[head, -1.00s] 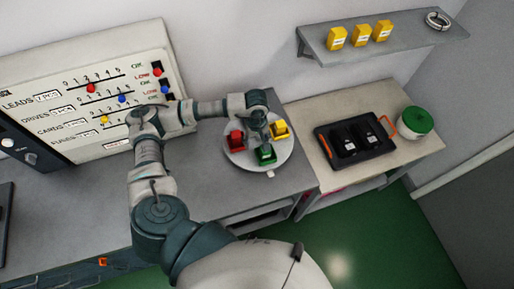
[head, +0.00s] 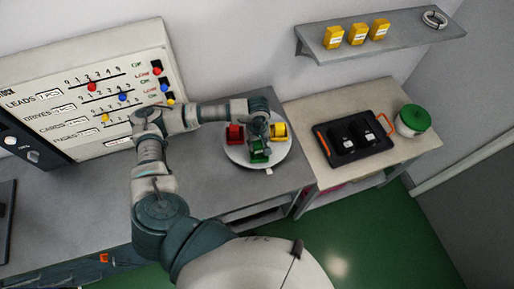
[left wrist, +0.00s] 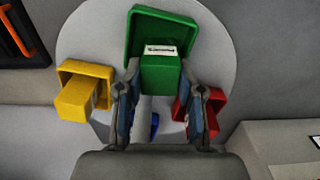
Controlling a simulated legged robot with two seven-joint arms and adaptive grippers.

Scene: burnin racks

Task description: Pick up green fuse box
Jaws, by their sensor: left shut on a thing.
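The green fuse box (head: 258,152) is at the front of a round white plate (head: 281,155) in the head view. In the left wrist view the green fuse box (left wrist: 160,72) has a white label and sits between the two fingers of my left gripper (left wrist: 160,90). My left gripper (head: 260,141) is shut on it. Whether the box is clear of the plate I cannot tell. A red fuse box (head: 234,134) and a yellow fuse box (head: 278,131) stand on the plate at either side. A blue thing (left wrist: 154,124) shows partly behind the gripper. My right gripper is not in view.
The plate is on a grey bench (head: 90,200) beside a panel with sliders (head: 95,95). To the right, a lower table holds a black tray (head: 354,143) and a green-lidded tub (head: 413,121). A wall shelf (head: 380,42) carries yellow boxes.

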